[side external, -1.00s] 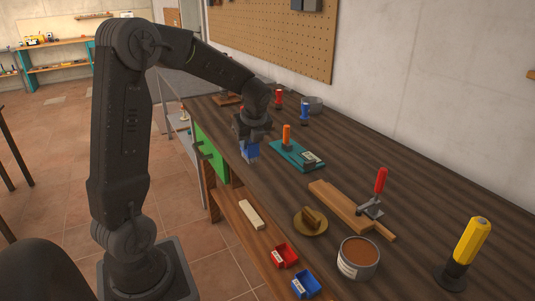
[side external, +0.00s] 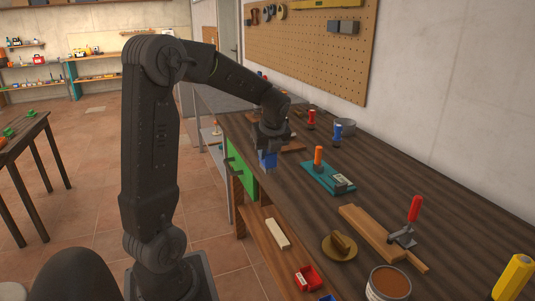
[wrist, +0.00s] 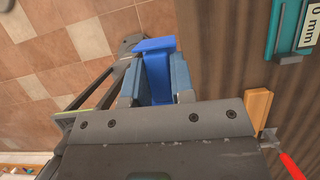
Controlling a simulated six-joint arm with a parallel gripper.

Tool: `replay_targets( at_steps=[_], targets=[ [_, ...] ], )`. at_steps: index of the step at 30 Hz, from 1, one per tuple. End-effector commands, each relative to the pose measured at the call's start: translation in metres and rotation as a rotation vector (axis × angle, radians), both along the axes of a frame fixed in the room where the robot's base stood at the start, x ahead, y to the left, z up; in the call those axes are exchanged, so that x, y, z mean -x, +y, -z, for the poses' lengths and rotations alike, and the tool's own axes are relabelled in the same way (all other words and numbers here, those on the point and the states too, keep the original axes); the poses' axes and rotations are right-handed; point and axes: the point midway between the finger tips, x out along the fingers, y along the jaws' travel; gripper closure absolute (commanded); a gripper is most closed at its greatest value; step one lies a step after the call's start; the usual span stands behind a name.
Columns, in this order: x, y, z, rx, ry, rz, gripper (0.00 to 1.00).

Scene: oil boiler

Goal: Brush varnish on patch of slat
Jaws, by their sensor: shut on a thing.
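The wooden slat (side external: 372,232) lies on the dark workbench under a toggle clamp (side external: 409,228) with a red handle. I cannot make out a patch on it. A can of brown varnish (side external: 388,283) stands in front of the slat, cut by the lower edge. My gripper (side external: 268,151) is shut on a blue block-like thing (side external: 267,160) near the bench's front edge, farther back than the slat. In the wrist view the blue thing (wrist: 155,70) sits between my two fingers (wrist: 157,88). No brush can be clearly made out. A slat corner (wrist: 258,105) shows at right.
A round tan dish (side external: 329,250) with a brown block stands beside the slat. A teal tool (side external: 322,177) with an orange handle lies right of my gripper. A yellow-handled tool (side external: 513,278) stands front right. Red and blue upright tools (side external: 311,118) are behind.

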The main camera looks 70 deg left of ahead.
Motion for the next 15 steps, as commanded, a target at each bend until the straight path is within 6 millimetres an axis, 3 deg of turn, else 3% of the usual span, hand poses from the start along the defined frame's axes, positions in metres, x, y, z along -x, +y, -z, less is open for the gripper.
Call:
replay_targets(
  at_steps=[11,15],
  targets=[
    [-0.001,-0.001,0.0,0.0,-0.001,0.001,0.96],
    [-0.013,-0.014,-0.001,0.0,-0.001,0.036,0.96]
  ],
)
